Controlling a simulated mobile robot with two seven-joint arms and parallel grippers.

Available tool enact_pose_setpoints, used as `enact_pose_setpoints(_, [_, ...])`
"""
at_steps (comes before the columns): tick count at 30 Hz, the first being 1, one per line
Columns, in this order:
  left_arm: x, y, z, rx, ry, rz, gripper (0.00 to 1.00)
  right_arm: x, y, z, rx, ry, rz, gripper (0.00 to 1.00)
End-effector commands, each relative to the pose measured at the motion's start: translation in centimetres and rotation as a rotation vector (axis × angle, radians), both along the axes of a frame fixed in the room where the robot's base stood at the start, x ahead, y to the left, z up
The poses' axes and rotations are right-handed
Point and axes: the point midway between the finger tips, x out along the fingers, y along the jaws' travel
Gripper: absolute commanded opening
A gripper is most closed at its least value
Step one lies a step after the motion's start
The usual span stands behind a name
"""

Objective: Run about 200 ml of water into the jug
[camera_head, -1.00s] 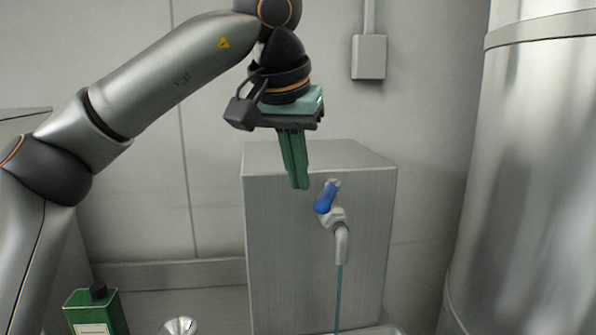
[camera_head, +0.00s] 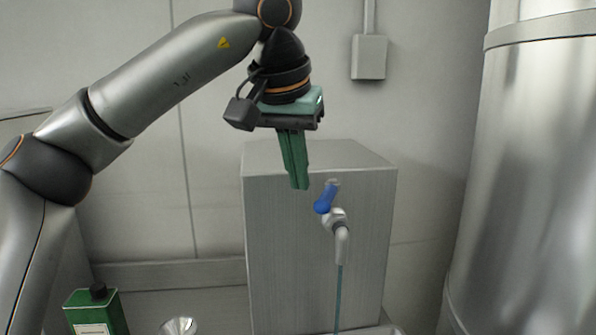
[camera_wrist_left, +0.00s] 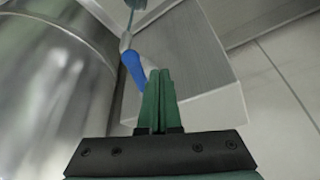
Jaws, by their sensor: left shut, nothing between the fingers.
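A tap with a blue lever (camera_head: 324,199) and a curved metal spout (camera_head: 341,243) is on the front of a steel box. A thin stream of water (camera_head: 338,290) runs straight down from the spout past the lower picture edge. The jug is not in view, so I cannot see where the water lands. My left gripper (camera_head: 299,187) is shut and empty, pointing down just left of and above the blue lever. In the left wrist view the closed green fingers (camera_wrist_left: 160,75) appear beside the blue lever (camera_wrist_left: 133,67); I cannot tell whether they touch it.
The steel box (camera_head: 285,240) stands against the wall. A green bottle with a black cap (camera_head: 95,312) and a shiny metal item (camera_head: 179,326) are at lower left. A large steel tank (camera_head: 525,180) fills the right side. A steel rim (camera_head: 385,330) shows at the bottom.

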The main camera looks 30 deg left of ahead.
Motion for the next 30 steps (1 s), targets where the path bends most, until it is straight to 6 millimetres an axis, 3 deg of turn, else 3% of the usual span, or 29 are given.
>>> enact_pose_setpoints(15, [0.0, 0.0, -3.3, 0.0, 0.001, -0.001, 0.0, 0.0, 0.0, -1.6, 0.0, 0.0, 0.0, 0.5])
enact_pose_setpoints(30, [0.2, -1.2, -3.3, 0.0, 0.001, -0.001, 0.0, 0.0, 0.0, -0.6, 0.0, 0.0, 0.0, 0.5])
